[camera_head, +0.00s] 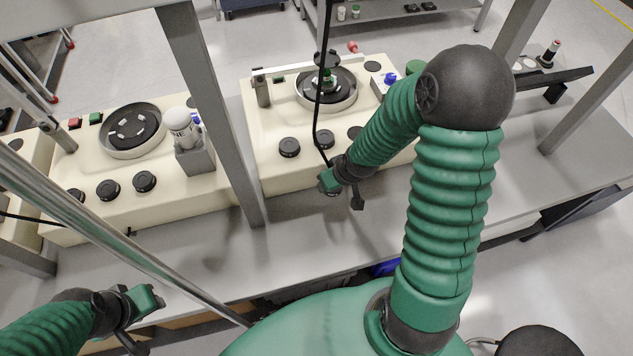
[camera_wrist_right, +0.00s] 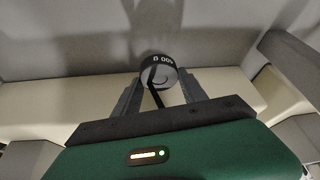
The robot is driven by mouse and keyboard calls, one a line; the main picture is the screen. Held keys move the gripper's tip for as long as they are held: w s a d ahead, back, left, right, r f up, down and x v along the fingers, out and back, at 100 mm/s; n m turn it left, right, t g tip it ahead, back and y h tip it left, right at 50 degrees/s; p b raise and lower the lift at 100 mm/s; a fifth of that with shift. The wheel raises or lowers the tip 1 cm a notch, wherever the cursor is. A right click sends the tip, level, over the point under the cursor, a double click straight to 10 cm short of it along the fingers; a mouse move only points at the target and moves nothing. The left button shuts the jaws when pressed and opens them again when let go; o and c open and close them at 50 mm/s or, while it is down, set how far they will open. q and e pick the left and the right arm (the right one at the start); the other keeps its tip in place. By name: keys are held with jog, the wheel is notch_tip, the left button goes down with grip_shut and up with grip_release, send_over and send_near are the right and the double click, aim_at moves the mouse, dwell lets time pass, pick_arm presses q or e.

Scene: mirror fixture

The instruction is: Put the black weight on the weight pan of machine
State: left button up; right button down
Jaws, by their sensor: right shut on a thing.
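The black weight (camera_wrist_right: 158,72), a small cylinder with white lettering and a grey end, sits between the fingertips of my right gripper (camera_wrist_right: 158,92) in the right wrist view. My right gripper is shut on it. In the head view this gripper (camera_head: 345,190) hangs above the bench in front of the middle cream machine (camera_head: 270,168); the weight cannot be made out there. That machine carries a round plate (camera_head: 345,102) with a black disc (camera_head: 327,59) above it, perhaps the weight pan. My left gripper (camera_head: 140,305) is at lower left, away from the machines; its finger opening is unclear.
A second cream machine (camera_head: 85,210) with a round plate and a white bottle (camera_head: 180,128) in a grey holder stands left. A grey post (camera_head: 215,110) rises between the machines. A black cable (camera_head: 316,110) hangs before the middle machine. The grey bench front (camera_head: 290,250) is mostly clear.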

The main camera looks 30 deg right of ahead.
aim_at(330, 198)
jog(key=f, duration=0.4)
jog(key=shift+a+f+b, duration=0.25)
jog(key=shift+a+b, duration=0.05)
jog(key=shift+w+f, duration=0.2)
jog(key=shift+f, duration=0.1)
jog(key=shift+d, duration=0.1)
jog(key=shift+s+d, duration=0.1)
jog(key=c, duration=0.7)
grip_release()
jog(key=shift+s, duration=0.1)
jog(key=shift+o, duration=0.3)
